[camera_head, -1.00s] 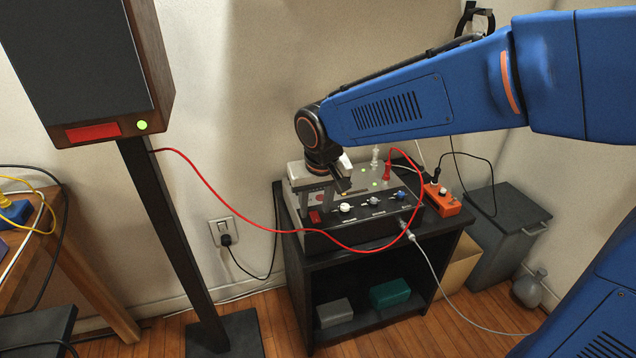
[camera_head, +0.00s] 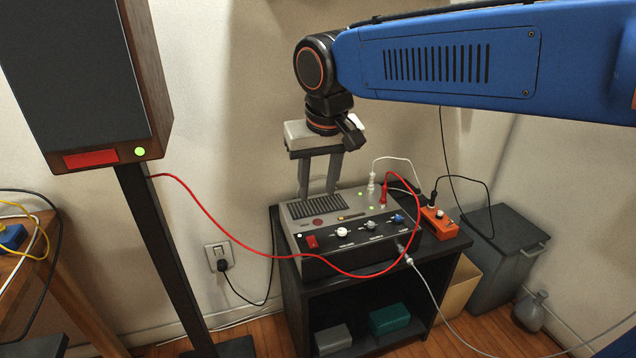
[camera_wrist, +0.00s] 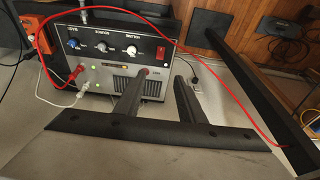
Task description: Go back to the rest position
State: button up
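My gripper (camera_head: 318,191) points down just above the back left of a grey amplifier (camera_head: 352,205). Its two fingers are apart with nothing between them; they also show apart in the wrist view (camera_wrist: 160,79). The amplifier has a black front with a red switch (camera_head: 312,242), white and blue knobs and a dark grille (camera_head: 316,208) on top. A round red button (camera_head: 318,223) sits beside the grille. The amplifier also shows in the wrist view (camera_wrist: 124,32), turned round. Whether the fingertips clear its top surface is hard to tell.
The amplifier stands on a black shelf unit (camera_head: 292,290). A red cable (camera_head: 240,246) runs from it to a tall speaker (camera_head: 85,80) at left. An orange box (camera_head: 438,223) sits at right, a grey bin (camera_head: 495,255) beyond it. Open air surrounds the arm above.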

jog(key=shift+r, duration=0.15)
jog(key=s+d+f+m+t, duration=0.1)
jog(key=s+d+f, duration=0.15)
jog(key=d, duration=0.55)
jog(key=s+d+f+m, duration=0.15)
jog(key=s+d, duration=0.25)
jog(key=d, duration=0.4)
jog(key=s+d+f+t, duration=0.1)
jog(key=s+d+f, duration=0.8)
jog(key=s+d, duration=0.1)
jog(key=shift+s+m+h, duration=0.35)
jog(key=shift+s+h, duration=0.05)
jog(key=shift+o, duration=0.3)
